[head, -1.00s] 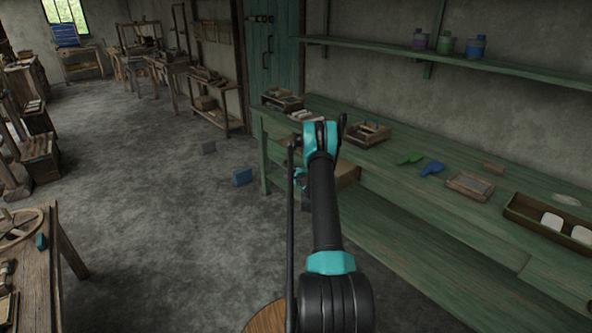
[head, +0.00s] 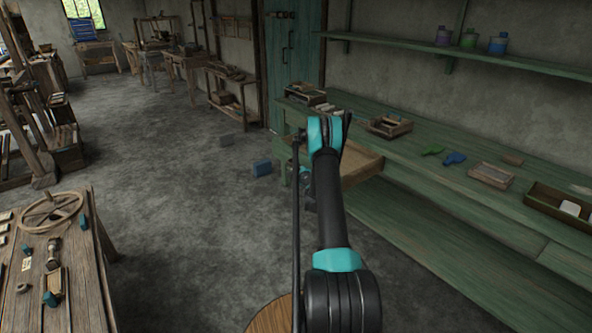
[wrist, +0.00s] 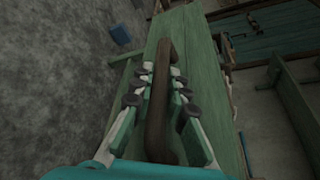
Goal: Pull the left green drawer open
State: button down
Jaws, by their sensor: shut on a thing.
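The left green drawer stands out from the front of the green bench (head: 470,190). Its bare wooden inside (head: 362,167) shows in the head view to the right of my arm, and its front is mostly hidden behind my arm there. In the wrist view the green drawer front (wrist: 207,70) runs up the picture behind a long brown handle (wrist: 160,75). My gripper (wrist: 158,95) has its fingers on both sides of this handle and is shut on it. In the head view my gripper is mostly hidden by my arm.
Trays, a green tool (head: 433,150) and a blue tool (head: 454,158) lie on the bench top. A blue block (head: 262,168) rests on the floor left of the drawer. A wooden table (head: 75,270) stands at the left.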

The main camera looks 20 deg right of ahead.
jog(key=c, duration=1.5)
grip_release()
jog(key=shift+v, duration=3.75)
